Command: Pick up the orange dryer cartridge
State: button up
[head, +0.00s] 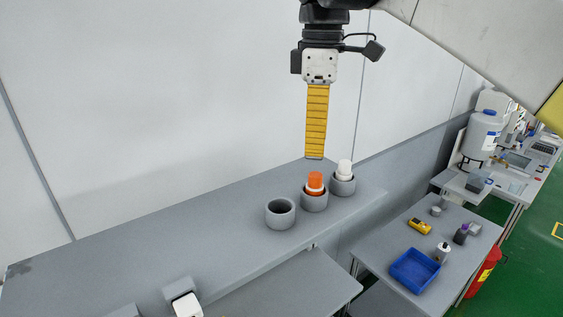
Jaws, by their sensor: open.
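The orange dryer cartridge (315,181) stands upright in the middle grey cup (314,202), with its orange top and a white band showing above the rim. Its lower part is hidden inside the cup. My gripper (314,157) points straight down above the cartridge, with a gap between them. Its yellow fingers are seen side-on, so one covers the other. The gripper is open and holds nothing that I can see.
A grey cup (343,187) just right holds a white cartridge (344,168). An empty grey cup (280,214) stands left. The grey shelf (160,240) is mostly clear leftward, with a wall behind. A lower table at right carries a blue tray (415,271) and a yellow meter (419,226).

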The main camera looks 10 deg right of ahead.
aim_at(316, 174)
notch_tip(316, 174, down, 3)
jog(key=shift+f, duration=0.2)
jog(key=f, duration=0.1)
jog(key=f+p, duration=0.1)
jog(key=f, duration=0.3)
jog(key=shift+w+d+f, duration=0.1)
jog(key=shift+w+d, duration=0.15)
jog(key=shift+w, duration=0.05)
grip_shut()
